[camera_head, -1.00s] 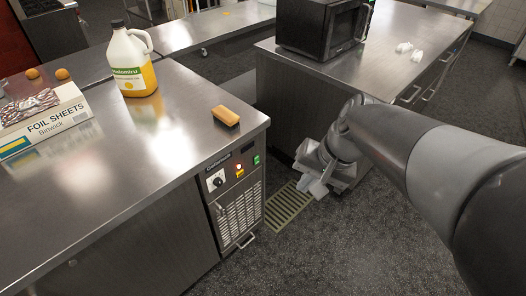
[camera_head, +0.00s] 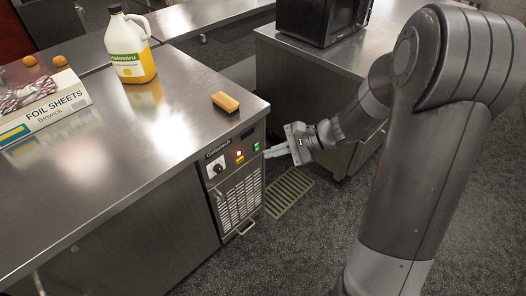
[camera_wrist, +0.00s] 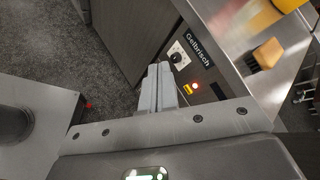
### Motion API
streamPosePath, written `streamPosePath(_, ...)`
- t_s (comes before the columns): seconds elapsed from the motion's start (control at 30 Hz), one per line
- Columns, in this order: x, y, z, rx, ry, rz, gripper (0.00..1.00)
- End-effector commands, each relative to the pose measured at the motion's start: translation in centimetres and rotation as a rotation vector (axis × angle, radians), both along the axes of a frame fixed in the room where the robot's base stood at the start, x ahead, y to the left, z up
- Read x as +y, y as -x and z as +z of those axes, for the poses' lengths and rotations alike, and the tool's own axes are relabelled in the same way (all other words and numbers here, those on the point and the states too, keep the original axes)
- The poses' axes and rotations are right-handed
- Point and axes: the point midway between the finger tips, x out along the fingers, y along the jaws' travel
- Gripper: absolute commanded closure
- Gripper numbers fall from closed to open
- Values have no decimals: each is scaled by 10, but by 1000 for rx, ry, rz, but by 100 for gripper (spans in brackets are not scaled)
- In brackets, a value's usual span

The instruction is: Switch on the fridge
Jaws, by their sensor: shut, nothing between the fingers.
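The fridge's front (camera_head: 240,198) is built into the end of a steel counter, with a control panel above a vented grille. The panel has a black knob on a white plate (camera_head: 216,168), a glowing red-orange light (camera_head: 239,153) and a green switch (camera_head: 256,146). My gripper (camera_head: 267,153) is shut and empty, its fingertips just right of the panel near the green switch; contact cannot be told. In the wrist view my shut fingers (camera_wrist: 160,72) point toward the panel, with the knob (camera_wrist: 178,56) and the lit light (camera_wrist: 192,88) beyond; the green switch is not clear there.
A wooden brush or sponge (camera_head: 226,102) lies on the counter above the panel. A juice jug (camera_head: 131,50) and a foil sheets box (camera_head: 50,112) stand farther left. A microwave (camera_head: 322,18) sits on the right counter. A floor grate (camera_head: 288,192) lies in the aisle.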

Motion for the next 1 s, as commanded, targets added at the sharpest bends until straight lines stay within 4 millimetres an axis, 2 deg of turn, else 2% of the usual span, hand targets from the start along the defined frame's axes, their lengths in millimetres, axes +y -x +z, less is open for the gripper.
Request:
streamPosePath(0.27,-3,-44,-46,137,-191,-193,100)
streamPosePath(0.6,-21,-91,-113,282,-400,-459,100)
streamPosePath(0.8,-38,-112,-161,361,-508,-631,100)
streamPosePath(1.0,-55,-124,-207,421,-592,-789,100)
